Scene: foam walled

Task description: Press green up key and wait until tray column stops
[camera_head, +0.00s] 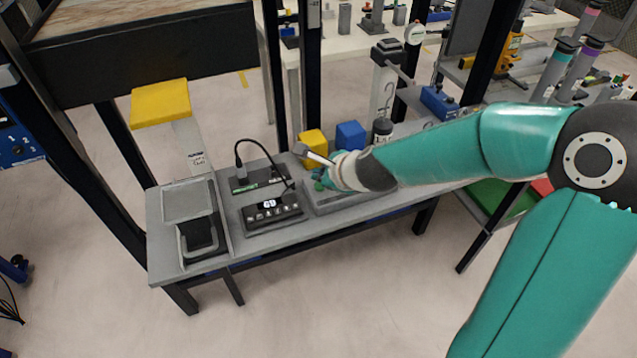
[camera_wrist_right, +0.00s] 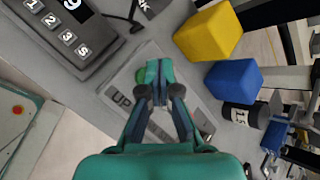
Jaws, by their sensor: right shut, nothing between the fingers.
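A flat grey key panel (camera_head: 345,198) lies on the grey bench, right of a black numbered keypad. In the right wrist view, a green round key (camera_wrist_right: 140,76) shows beside the fingertips, near a label that reads UP (camera_wrist_right: 122,100). My right gripper (camera_wrist_right: 158,86) is shut and empty over this panel. Its fingers hide part of the key area, and I cannot tell whether they touch the key. In the head view my right gripper (camera_head: 324,180) is small beside the panel. A grey tray (camera_head: 187,200) sits on a dark column (camera_head: 200,236) at the bench's left. My left gripper is out of view.
The black keypad (camera_head: 273,209) with a lit display stands between tray and panel. A yellow block (camera_head: 313,142), a blue block (camera_head: 350,135) and a dark cylinder (camera_head: 382,130) stand behind the panel. A larger yellow slab (camera_head: 160,102) rises behind the tray.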

